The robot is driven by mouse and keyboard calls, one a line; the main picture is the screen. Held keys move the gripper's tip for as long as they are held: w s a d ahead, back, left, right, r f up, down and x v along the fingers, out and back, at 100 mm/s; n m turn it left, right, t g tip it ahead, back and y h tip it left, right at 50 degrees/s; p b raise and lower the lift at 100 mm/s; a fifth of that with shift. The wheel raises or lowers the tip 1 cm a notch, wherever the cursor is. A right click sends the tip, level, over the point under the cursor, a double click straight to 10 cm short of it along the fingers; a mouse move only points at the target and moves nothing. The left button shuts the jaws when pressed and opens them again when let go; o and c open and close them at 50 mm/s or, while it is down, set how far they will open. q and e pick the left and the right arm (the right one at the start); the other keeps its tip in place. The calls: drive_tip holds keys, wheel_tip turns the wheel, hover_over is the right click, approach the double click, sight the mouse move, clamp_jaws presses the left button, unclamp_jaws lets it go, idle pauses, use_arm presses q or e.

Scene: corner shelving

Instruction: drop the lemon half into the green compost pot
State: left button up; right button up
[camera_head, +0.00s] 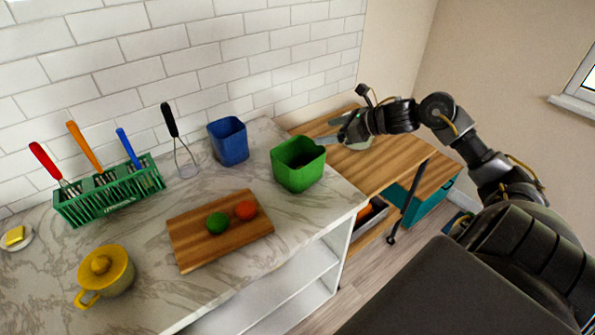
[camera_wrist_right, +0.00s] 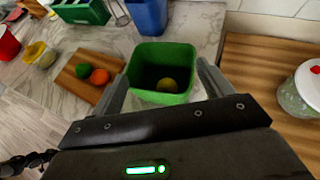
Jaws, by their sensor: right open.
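The green compost pot (camera_head: 297,172) stands on the marble counter near its right end, and it also shows in the right wrist view (camera_wrist_right: 148,97). A yellow rounded piece, looking like the lemon half (camera_wrist_right: 166,85), lies inside on its dark floor. The head view does not show it. My right gripper (camera_head: 331,131) is open and empty, just above and right of the pot. In the right wrist view its two fingers (camera_wrist_right: 163,74) stand apart on either side of the pot. My left gripper is in neither view.
A cutting board (camera_head: 190,245) holds a green fruit (camera_head: 217,222) and an orange one (camera_head: 245,210). A blue pot (camera_head: 229,143) stands behind it. A green utensil rack (camera_head: 110,192) and a yellow lidded pot (camera_head: 106,272) are left. A lidded jar (camera_wrist_right: 303,92) stands on the wooden surface.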

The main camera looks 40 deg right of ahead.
drive_tip(key=shift+b+v, duration=0.7)
drive_tip(key=shift+v, duration=1.5)
